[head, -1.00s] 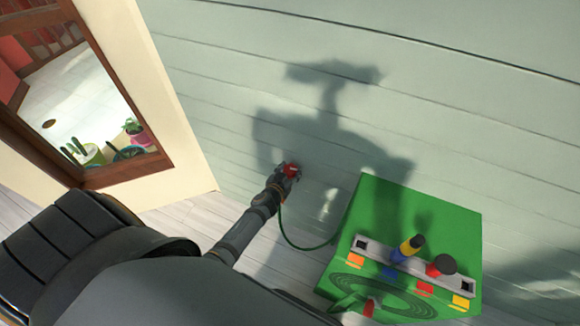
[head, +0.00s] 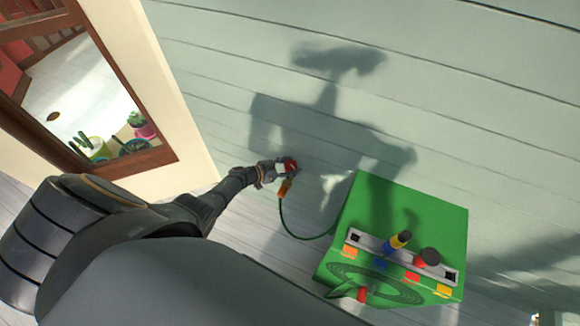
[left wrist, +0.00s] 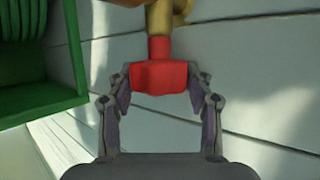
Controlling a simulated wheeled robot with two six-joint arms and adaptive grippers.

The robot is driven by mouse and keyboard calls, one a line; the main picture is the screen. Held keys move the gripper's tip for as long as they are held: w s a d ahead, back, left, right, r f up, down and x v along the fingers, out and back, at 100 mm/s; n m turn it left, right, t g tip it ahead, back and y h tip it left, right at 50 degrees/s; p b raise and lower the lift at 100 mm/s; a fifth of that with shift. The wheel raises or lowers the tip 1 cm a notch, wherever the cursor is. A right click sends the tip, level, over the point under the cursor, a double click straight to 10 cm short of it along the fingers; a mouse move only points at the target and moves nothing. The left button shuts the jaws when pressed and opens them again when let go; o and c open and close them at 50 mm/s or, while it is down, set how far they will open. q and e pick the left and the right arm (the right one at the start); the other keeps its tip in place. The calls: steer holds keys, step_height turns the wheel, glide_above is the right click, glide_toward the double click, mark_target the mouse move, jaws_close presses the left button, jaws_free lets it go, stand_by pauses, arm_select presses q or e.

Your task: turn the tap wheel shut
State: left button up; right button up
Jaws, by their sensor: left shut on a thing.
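The red tap wheel (head: 290,166) is on the pale plank wall, at the end of my left arm in the head view. In the left wrist view the wheel (left wrist: 158,77) sits on a brass tap body (left wrist: 160,20), cut by the top edge. My left gripper (head: 277,171) is at the wheel, and in the left wrist view its fingers (left wrist: 160,88) stand on either side of it, shut on it. Fingers partly hide the tap in the head view. My right gripper is not in view.
An orange connector (head: 285,187) hangs under the tap with a green hose (head: 283,221) running to a green box (head: 425,213) with coloured handles. A framed glass pane (head: 80,90) with potted cacti is at left. The wall above is clear.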

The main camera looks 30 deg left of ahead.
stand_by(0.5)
arm_select(q)
steer(key=o, duration=1.2)
steer(key=v, duration=1.2)
steer(key=shift+w+r, duration=0.1)
